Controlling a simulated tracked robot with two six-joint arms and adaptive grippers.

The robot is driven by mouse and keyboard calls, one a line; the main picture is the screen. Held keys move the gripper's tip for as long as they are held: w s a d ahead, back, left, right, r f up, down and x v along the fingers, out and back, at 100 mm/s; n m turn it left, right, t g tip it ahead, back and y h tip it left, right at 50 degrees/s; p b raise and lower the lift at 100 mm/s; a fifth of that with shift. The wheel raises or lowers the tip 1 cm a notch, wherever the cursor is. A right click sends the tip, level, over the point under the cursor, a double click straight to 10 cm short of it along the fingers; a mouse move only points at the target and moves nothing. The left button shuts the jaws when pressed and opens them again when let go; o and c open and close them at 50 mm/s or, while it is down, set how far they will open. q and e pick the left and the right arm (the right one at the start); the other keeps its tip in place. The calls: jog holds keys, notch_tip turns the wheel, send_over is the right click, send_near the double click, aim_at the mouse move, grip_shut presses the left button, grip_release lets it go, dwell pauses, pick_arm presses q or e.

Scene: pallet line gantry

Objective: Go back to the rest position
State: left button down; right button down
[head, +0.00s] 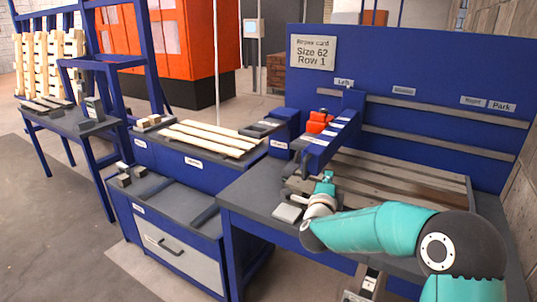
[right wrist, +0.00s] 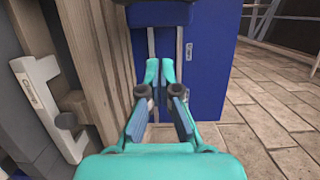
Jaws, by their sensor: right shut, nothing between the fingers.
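My right gripper (head: 326,181) is over the dark workbench (head: 262,192), beside the near left end of the pallet boards (head: 400,180). In the right wrist view my right gripper (right wrist: 160,70) has its teal fingertips together with nothing between them. My right arm reaches in from the right and hides part of the bench's front. My left gripper is in neither view.
A blue gantry arm with a red part (head: 319,122) stands just above and behind my right gripper. A blue back panel (head: 420,67) carries a repair card (head: 313,52). Wooden slats (head: 210,138) lie on a blue cabinet. In the right wrist view, a pale bracket (right wrist: 45,100) is at left.

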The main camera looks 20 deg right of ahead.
dwell(0.3)
send_near(331, 153)
jog(key=x, duration=0.4)
jog(key=shift+r, duration=0.2)
jog(key=shift+f, duration=0.1)
dwell(0.4)
